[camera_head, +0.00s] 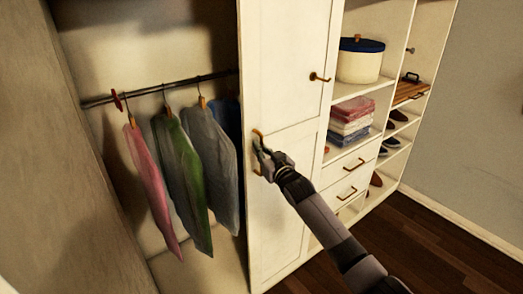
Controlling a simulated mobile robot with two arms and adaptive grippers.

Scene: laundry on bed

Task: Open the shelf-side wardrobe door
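A second small bronze handle (319,77) sits higher on the door's right side. My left gripper is out of view.
Left of the door is an open compartment with hanging clothes (183,180) on a rail (160,89). On the right, shelves hold a lidded pot (359,65) and folded cloths (350,118) above drawers (348,165). Dark floor (430,235) lies clear at lower right.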

